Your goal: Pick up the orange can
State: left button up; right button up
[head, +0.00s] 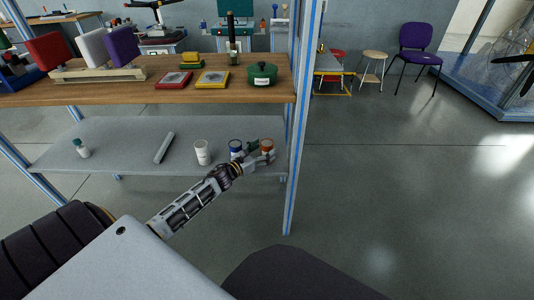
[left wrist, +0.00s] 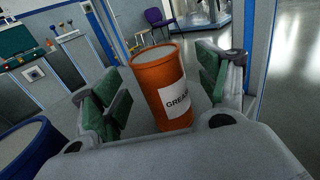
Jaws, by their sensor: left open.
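The orange can (head: 267,146) stands at the right end of the grey lower shelf, close to the blue post. In the left wrist view the orange can (left wrist: 162,82) has a white label reading "GREASE" and a pale top. My left gripper (head: 258,153) is open at the can. In the left wrist view its green-padded fingers (left wrist: 160,85) stand on either side of the can, with a visible gap on the left. The can's lower part is partly hidden by the gripper in the head view. My right gripper is not in view.
A blue can (head: 235,146) stands just left of the gripper; it also shows in the left wrist view (left wrist: 22,150). The wooden upper shelf (head: 130,93) is above; the blue post (head: 298,120) is right.

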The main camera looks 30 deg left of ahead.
pick_arm(q)
jog(key=shift+x, duration=0.9)
jog(key=shift+w, duration=0.3)
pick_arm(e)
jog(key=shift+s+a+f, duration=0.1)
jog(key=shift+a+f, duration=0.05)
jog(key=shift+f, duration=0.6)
pick_arm(q)
jog(key=c, duration=1.3)
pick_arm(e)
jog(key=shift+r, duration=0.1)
pick_arm(q)
jog(key=shift+r, duration=0.2)
jog(key=shift+c, duration=0.2)
jog(key=shift+r, duration=0.5)
notch_tip(320, 180, up, 7)
jog(key=p, duration=0.3)
jog(key=shift+r, duration=0.9)
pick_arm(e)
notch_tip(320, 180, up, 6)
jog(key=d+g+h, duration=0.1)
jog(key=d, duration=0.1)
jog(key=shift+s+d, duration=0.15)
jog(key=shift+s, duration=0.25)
